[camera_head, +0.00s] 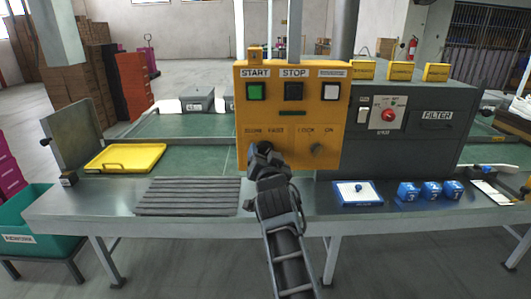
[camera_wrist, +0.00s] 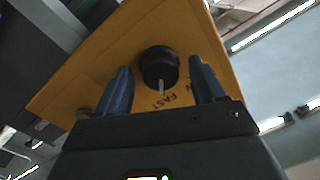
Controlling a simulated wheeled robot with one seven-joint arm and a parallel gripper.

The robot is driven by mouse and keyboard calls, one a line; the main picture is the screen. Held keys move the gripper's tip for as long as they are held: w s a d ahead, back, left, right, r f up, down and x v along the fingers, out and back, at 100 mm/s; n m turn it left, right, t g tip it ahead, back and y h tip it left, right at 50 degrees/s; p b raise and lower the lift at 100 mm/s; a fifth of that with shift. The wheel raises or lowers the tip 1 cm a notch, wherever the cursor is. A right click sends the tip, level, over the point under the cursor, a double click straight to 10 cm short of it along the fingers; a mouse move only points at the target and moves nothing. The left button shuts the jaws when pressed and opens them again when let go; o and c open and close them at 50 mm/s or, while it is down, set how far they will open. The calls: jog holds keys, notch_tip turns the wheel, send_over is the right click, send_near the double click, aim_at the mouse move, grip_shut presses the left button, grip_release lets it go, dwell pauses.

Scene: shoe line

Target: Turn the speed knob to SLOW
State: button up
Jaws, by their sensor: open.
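The speed knob (camera_wrist: 160,66) is round and black with a pale pointer line, on the yellow control panel (camera_head: 290,115). In the wrist view its pointer is toward the lower edge of the picture, toward lettering where FAST can be read; the other word is partly hidden by a finger. My gripper (camera_head: 262,151) is in front of the panel's left knob and largely hides it in the head view. In the wrist view my gripper (camera_wrist: 160,75) is open, one finger on each side of the knob, with gaps visible. How deep the fingers reach is unclear.
A second knob (camera_head: 317,150) sits to the right on the panel. Above are a green START button (camera_head: 256,91), a black STOP button (camera_head: 294,91) and a white button (camera_head: 331,91). A red knob (camera_head: 388,115) is on the grey cabinet. A yellow tray (camera_head: 108,167) lies left.

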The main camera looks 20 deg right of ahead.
jog(key=shift+w, duration=0.2)
jog(key=c, duration=1)
